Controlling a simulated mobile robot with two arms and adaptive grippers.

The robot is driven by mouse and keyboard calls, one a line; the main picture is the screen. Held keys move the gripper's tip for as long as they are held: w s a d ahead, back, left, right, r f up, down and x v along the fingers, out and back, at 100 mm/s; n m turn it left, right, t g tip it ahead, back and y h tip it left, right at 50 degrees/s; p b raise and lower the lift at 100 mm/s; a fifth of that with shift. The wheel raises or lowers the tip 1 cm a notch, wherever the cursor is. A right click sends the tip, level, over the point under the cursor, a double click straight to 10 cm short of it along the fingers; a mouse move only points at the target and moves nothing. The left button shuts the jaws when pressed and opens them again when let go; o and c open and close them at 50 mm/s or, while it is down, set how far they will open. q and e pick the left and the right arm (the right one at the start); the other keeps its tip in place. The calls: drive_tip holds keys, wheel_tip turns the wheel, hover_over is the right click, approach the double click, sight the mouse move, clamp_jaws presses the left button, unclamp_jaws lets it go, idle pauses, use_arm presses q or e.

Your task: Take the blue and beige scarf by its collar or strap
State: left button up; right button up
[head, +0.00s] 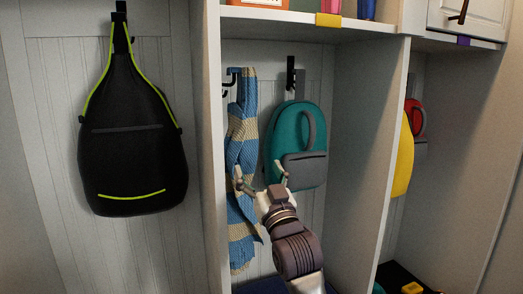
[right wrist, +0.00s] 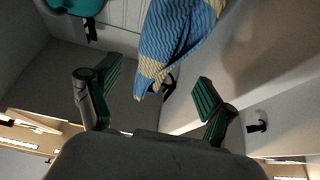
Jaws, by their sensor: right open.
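The blue and beige striped scarf (head: 242,130) hangs from a dark hook (head: 230,80) at the left of the middle cubby. My right gripper (head: 262,180) is open in front of the scarf's lower half, its left finger overlapping the scarf in the picture. In the right wrist view the scarf (right wrist: 178,40) shows beyond and between the open fingers of the gripper (right wrist: 153,95), with a dark hook (right wrist: 169,85) near its end. Nothing is between the fingertips. My left gripper is not in view.
A teal backpack (head: 297,135) hangs right beside the scarf. A black backpack (head: 130,140) with lime trim hangs in the left cubby. White dividers (head: 212,150) bound the middle cubby, and a shelf (head: 290,17) with boxes lies above. Yellow and red bags hang at right.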

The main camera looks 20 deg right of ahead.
drive_tip(key=t, duration=0.1)
approach(247, 116)
drive_tip(key=p+x, duration=0.3)
drive_tip(key=x, duration=0.5)
drive_tip(key=shift+w+a+r, duration=0.1)
drive_tip(key=shift+w+r, duration=0.1)
drive_tip(key=shift+w, duration=0.05)
drive_tip(key=shift+w+r+p, duration=0.25)
drive_tip(key=shift+w+p, duration=0.2)
drive_tip(key=shift+w, duration=0.2)
drive_tip(key=shift+c, duration=0.3)
clamp_jaws()
drive_tip(key=shift+r, duration=0.1)
